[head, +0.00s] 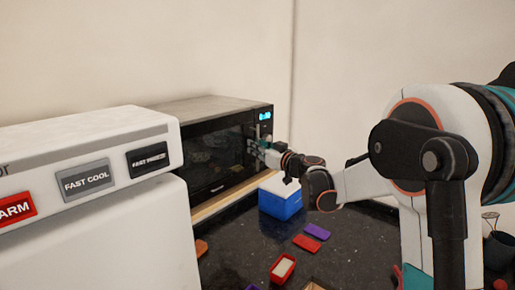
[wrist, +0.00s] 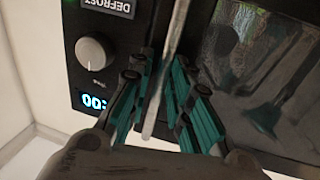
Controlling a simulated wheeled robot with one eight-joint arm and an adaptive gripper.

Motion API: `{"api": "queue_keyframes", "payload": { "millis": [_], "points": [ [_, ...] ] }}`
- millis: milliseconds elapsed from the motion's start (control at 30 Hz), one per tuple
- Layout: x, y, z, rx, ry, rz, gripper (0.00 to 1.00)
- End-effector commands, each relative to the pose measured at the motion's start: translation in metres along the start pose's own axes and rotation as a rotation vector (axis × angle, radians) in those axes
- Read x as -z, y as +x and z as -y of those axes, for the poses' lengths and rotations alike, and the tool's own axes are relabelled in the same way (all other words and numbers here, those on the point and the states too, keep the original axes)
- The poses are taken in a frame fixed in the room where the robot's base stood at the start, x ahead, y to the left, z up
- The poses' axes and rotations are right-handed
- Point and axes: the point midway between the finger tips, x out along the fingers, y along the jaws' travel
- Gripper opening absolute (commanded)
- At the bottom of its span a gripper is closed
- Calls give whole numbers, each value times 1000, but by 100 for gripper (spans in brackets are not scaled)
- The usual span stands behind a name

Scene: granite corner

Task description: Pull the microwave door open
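The black microwave (head: 215,145) stands at the back, with its dark glass door (head: 212,155) looking closed. Its panel with a blue lit display (head: 265,115) is on the right. In the wrist view, the silver bar handle (wrist: 177,25) runs between the door glass (wrist: 265,75) and the control panel (wrist: 75,60). My gripper (wrist: 160,65) has its teal-padded fingers on both sides of the handle, close against it, and appears shut on it. In the head view my gripper (head: 262,152) is at the door's right edge, and the handle is mostly hidden there.
A white appliance (head: 95,200) with button labels stands at the near left, in front of the microwave. A blue and white box (head: 280,203) sits on the dark counter (head: 235,255) below my gripper. Small red and purple pieces (head: 305,242) lie nearby. A plain wall is behind.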

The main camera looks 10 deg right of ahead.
Motion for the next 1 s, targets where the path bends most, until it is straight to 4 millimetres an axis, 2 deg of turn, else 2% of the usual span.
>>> {"api": "queue_keyframes", "payload": {
  "millis": [333,533,767,1000],
  "points": [
    [0,-2,0,-5,0,0,0],
    [0,-18,0,-51,0,0,0],
    [0,-64,3,-187,0,0,0],
    [0,-131,18,-390,0,0,0]
  ]
}}
